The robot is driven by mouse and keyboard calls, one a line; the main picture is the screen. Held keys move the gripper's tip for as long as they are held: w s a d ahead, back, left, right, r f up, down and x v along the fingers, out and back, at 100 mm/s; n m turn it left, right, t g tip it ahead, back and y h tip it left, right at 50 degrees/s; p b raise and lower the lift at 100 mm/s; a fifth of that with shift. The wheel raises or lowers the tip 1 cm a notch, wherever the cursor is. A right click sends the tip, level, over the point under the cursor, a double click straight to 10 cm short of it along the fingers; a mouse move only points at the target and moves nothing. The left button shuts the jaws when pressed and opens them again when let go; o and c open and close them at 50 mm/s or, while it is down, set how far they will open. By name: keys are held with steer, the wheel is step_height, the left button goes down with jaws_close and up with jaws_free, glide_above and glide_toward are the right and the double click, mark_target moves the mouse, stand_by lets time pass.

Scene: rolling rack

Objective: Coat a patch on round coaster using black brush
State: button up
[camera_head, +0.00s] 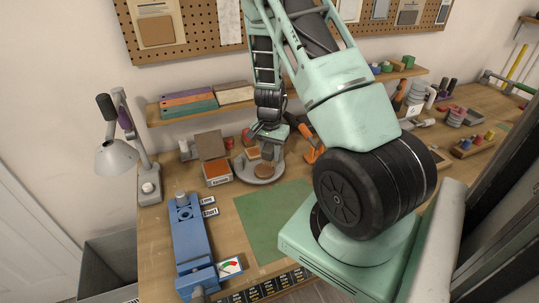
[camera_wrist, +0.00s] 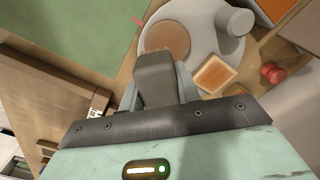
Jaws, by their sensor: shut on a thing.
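The round coaster (camera_head: 264,172) is a brown disc lying on a round grey plate (camera_head: 279,173). In the wrist view the round coaster (camera_wrist: 167,37) lies just beyond the held tool, on the pale plate (camera_wrist: 200,42). My gripper (camera_head: 267,143) is above the plate, and in the wrist view (camera_wrist: 158,90) it is shut on a dark grey block, which appears to be the black brush (camera_wrist: 155,78). The brush's far end points toward the coaster. Whether it touches the coaster cannot be told. No coated patch is clear on the coaster.
A square tan coaster (camera_wrist: 214,75) and a grey cylinder (camera_wrist: 235,20) share the plate. An orange-topped box (camera_head: 217,173) stands left of it. A green mat (camera_head: 270,220) lies in front. A blue vise-like device (camera_head: 190,240) and a lamp (camera_head: 117,157) are at left.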

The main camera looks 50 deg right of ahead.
mark_target(270, 146)
steer(key=shift+r+p, duration=1.75)
steer(key=shift+r, duration=0.8)
steer(key=shift+f, duration=0.1)
